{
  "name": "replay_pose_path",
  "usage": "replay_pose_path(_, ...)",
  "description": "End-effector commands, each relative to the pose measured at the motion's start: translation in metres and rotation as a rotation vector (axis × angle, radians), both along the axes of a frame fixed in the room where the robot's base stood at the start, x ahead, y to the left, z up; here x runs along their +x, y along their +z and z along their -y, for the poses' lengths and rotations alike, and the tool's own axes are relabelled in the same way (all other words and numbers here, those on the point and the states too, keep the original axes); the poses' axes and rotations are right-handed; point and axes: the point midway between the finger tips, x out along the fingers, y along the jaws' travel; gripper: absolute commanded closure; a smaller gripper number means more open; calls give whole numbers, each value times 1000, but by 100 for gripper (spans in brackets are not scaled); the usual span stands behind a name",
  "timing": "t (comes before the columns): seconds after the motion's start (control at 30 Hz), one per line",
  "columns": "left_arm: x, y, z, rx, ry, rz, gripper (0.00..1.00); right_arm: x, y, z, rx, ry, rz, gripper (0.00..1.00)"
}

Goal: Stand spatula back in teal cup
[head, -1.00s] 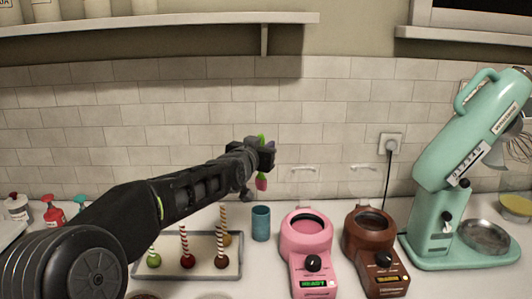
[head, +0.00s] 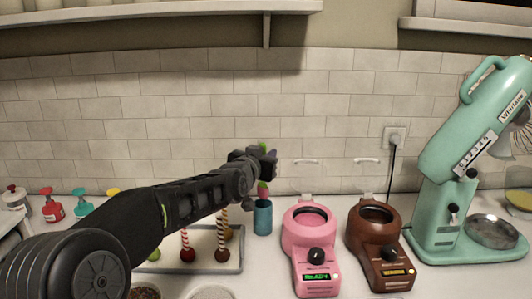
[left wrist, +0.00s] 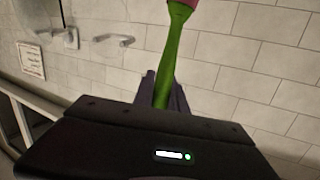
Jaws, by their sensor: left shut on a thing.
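My left gripper (head: 262,163) is shut on the spatula, above the teal cup. The spatula's green handle sticks up past the fingers, and its pink head (head: 263,190) hangs down below them. The teal cup (head: 263,219) stands upright on the counter. The pink head is at the cup's mouth; I cannot tell whether its tip is inside the rim. In the left wrist view the green handle (left wrist: 175,55) runs out from between the dark fingers, with a bit of pink at the top edge. My right gripper is not in view.
A pink melter (head: 308,240) and a brown melter (head: 375,243) stand right of the cup. A tray (head: 205,266) with several striped-stick pops lies to its left, partly behind my arm. A mint mixer (head: 450,185) stands far right.

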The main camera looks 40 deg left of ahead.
Motion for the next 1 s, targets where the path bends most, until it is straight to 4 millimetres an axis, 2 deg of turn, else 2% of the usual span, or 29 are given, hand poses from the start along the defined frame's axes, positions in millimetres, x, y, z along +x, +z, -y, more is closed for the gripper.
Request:
replay_pose_path(0.1, 0, -18, 0, 0, 0, 0, 100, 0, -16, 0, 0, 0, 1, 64)
replay_pose_path(0.6, 0, -65, 0, 0, 0, 0, 100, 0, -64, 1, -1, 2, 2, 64)
replay_pose_path(0.8, 0, -78, 0, 0, 0, 0, 100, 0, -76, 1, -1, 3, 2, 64)
replay_pose_path(1.0, 0, -81, 0, 0, 0, 0, 100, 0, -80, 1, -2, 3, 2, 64)
